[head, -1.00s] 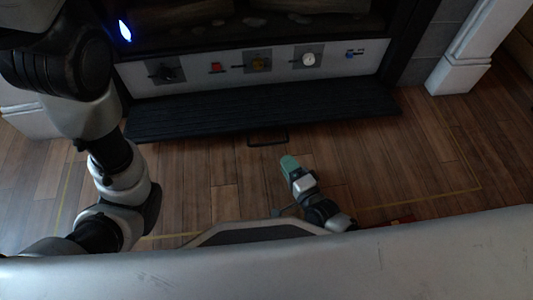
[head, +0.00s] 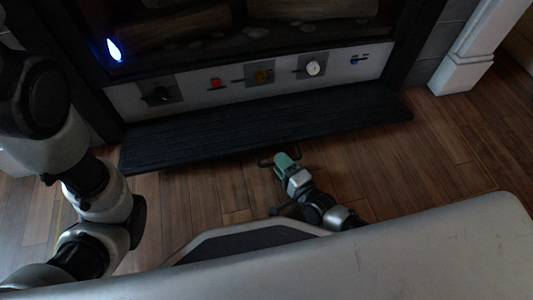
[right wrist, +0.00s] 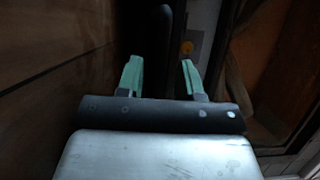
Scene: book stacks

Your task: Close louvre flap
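The louvre flap (head: 255,125) is a long black slatted panel folded down, lying open below the fireplace's control panel. Its thin dark handle (head: 265,162) sticks out at the middle of the front edge. My right gripper (head: 284,160) has green fingers and is at the handle, low over the floor. In the right wrist view my right gripper (right wrist: 160,70) is open, its fingers apart. A dark upright bar (right wrist: 164,35), seemingly the flap or its handle end-on, shows beyond and between the fingertips. Contact cannot be made out. My left gripper is out of view.
The grey control panel (head: 206,95) above the flap carries a black knob (head: 158,97), a red button (head: 215,83), a brass knob (head: 261,75) and a white dial (head: 313,68). A white pillar base (head: 462,75) stands at the right. Wooden floor (head: 440,150) is clear there.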

